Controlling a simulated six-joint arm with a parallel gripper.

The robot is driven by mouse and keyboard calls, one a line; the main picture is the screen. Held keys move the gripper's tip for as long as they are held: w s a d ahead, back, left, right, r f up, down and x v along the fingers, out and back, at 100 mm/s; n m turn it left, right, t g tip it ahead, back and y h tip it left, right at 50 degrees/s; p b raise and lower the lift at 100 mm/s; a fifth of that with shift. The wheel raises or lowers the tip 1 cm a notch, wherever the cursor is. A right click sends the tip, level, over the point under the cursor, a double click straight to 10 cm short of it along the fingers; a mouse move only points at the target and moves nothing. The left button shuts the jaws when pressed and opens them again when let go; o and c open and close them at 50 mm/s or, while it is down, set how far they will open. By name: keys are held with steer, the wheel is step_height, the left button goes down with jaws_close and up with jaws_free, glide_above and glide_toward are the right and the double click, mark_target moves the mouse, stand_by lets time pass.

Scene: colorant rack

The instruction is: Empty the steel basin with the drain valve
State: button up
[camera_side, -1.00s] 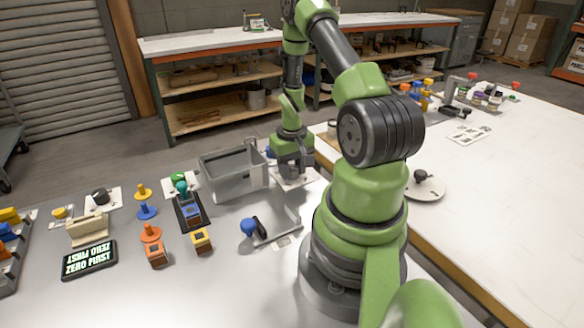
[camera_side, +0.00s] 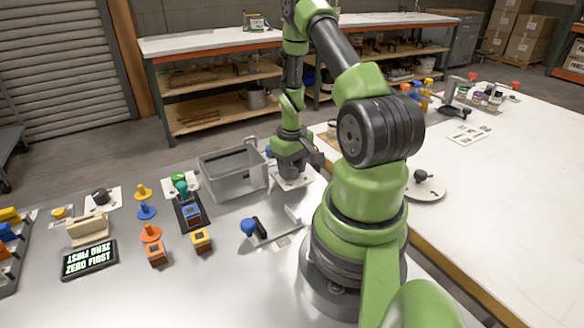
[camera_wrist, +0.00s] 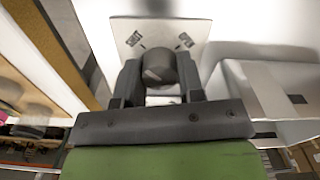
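The steel basin (camera_side: 248,186) is a grey open-topped box on the bench, left of my gripper in the side view; its pale wall (camera_wrist: 236,88) shows at the right in the wrist view. My gripper (camera_side: 293,176) points down beside the basin, over a white plate. In the wrist view this plate (camera_wrist: 203,28) carries two small dark labels, too blurred to read surely. A dark rounded knob (camera_wrist: 158,66), apparently the drain valve, stands on the plate. My gripper's fingers (camera_wrist: 161,82) lie on both sides of the knob and appear to touch it. The inside bottom of the basin is hidden.
A blue-ended black handle (camera_side: 250,227) lies in front of the basin. The bench front is clear.

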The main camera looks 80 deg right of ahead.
steer(key=o, duration=0.4)
steer(key=shift+r, duration=0.1)
step_height(320, 180, up, 10)
steer(key=shift+f, duration=0.1)
stand_by(0.6)
steer(key=w+a+r+t+h, duration=0.1)
steer(key=w+a+r+t, duration=0.1)
steer(key=w+a+r, duration=0.45)
steer(key=s+a+r+n+t+y, duration=0.1)
steer(key=s+a+r, duration=0.2)
steer(key=a, duration=0.3)
steer(key=s+a+r+t+y, duration=0.1)
steer(key=s+a+r+t, duration=0.1)
steer(key=a+r, duration=0.4)
steer(key=s+a+r+n+t+y, duration=0.1)
steer(key=s+a+r+t, duration=0.1)
steer(key=a+r, duration=0.3)
steer(key=shift+s+a+n, duration=0.15)
steer(key=shift+s+a, duration=0.3)
steer(key=shift+a, duration=0.3)
steer(key=shift+s+a+n, duration=0.15)
steer(key=shift+s+a, duration=0.3)
steer(key=shift+a, duration=0.3)
